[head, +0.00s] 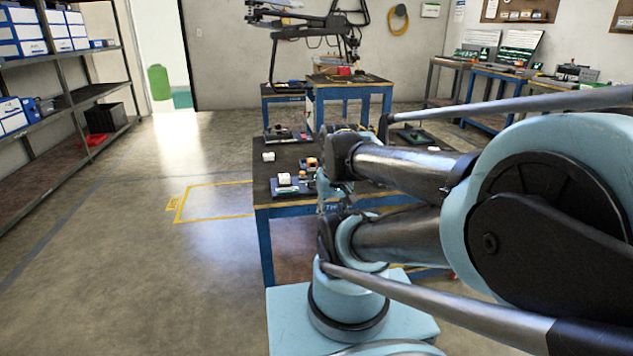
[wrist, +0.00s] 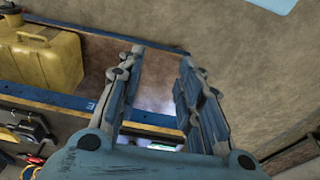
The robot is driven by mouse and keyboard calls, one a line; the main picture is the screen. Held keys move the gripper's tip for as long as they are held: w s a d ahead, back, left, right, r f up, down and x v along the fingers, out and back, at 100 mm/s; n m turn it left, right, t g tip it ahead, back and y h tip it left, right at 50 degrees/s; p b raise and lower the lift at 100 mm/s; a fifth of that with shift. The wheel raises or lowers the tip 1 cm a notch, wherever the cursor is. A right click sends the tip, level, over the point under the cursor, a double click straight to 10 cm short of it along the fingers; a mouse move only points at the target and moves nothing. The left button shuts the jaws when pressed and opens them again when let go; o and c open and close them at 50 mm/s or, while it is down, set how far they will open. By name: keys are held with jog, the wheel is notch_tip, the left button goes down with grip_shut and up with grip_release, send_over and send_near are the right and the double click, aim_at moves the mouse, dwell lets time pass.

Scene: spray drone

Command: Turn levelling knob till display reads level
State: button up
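My gripper (wrist: 162,56) shows in the wrist view with its two fingers spread apart and nothing between them. In the head view my arm reaches over the near workbench (head: 262,197), and my gripper cannot be made out clearly behind the arm links. Small devices sit on that bench, among them a white unit on a dark base (head: 290,188) near the front left corner. I cannot tell which part is the levelling knob or the display; both are too small or hidden. No knob or readable display shows in the wrist view.
A yellow canister (wrist: 45,62) stands on a blue-edged surface in the wrist view. Behind the near bench a spray drone (head: 310,22) is above blue-framed tables (head: 350,85). Shelves with boxes (head: 22,35) line the left. The floor to the left of the bench is clear.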

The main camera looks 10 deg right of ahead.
jog(key=shift+o, duration=0.6)
jog(key=shift+o, duration=1.4)
jog(key=shift+s+r, duration=0.25)
notch_tip(320, 180, up, 10)
jog(key=r+n+g, duration=0.1)
jog(key=n+g, duration=0.1)
jog(key=n, duration=0.4)
send_over(312, 184)
jog(key=f, duration=1.7)
jog(key=shift+w+f, duration=0.2)
jog(key=shift+w, duration=0.15)
jog(key=shift+m, duration=0.3)
jog(key=c, duration=1.1)
